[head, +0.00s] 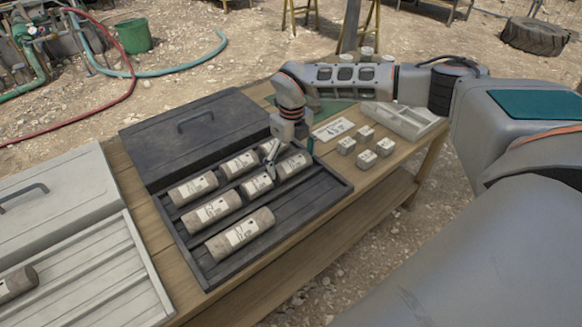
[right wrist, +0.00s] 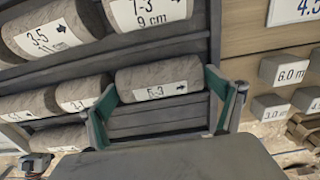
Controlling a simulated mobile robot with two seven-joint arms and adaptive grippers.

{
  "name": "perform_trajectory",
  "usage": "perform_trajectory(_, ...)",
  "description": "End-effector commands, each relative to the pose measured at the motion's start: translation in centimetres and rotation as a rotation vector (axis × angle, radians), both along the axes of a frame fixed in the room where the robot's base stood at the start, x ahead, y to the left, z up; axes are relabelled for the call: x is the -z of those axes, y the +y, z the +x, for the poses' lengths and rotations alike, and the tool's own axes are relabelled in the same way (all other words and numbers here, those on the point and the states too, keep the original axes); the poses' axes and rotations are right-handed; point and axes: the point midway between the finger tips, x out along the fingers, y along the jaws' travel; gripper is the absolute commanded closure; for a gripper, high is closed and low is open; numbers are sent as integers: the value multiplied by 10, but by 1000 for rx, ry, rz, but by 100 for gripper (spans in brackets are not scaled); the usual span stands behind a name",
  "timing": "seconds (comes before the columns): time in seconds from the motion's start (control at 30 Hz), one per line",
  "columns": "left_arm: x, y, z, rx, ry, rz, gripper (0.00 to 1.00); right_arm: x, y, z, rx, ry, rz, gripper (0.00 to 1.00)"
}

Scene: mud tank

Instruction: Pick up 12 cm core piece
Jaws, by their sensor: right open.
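Several cylindrical core pieces with white labels lie in rows in the black core box. The one at the right end of the middle row (head: 293,165) shows as a piece marked 5-3 (right wrist: 158,80) in the right wrist view. My right gripper (right wrist: 161,88) is open, with one finger at each end of that piece. A piece marked 7-3, 9 cm (right wrist: 150,14) lies above it in that view. The longest-looking piece (head: 240,233) lies in the nearest row. No 12 cm marking is readable. My left gripper is out of view.
The black box (head: 320,192) stands on a wooden table, its dark lid (head: 170,150) behind. A pale tray (head: 100,270) at left holds another core (head: 14,284). Small marked blocks (head: 366,158), a sign (head: 333,130) and a grey divided tray (head: 410,122) stand right of the box.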

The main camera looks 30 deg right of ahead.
Motion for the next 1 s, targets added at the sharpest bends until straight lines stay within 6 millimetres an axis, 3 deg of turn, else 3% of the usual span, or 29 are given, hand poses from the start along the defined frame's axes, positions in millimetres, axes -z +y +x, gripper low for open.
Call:
perform_trajectory(0.2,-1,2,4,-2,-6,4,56,0,0,1,0,-2,0,8)
perform_trajectory(0.27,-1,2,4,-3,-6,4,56,0,0,1,0,-2,0,21)
perform_trajectory(0.4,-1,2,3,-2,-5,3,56,1,0,1,0,-2,0,58)
perform_trajectory(0.77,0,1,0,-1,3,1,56,-7,0,2,0,-6,1,59)
perform_trajectory(1.0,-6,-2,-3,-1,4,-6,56,-51,0,3,0,-11,1,59)
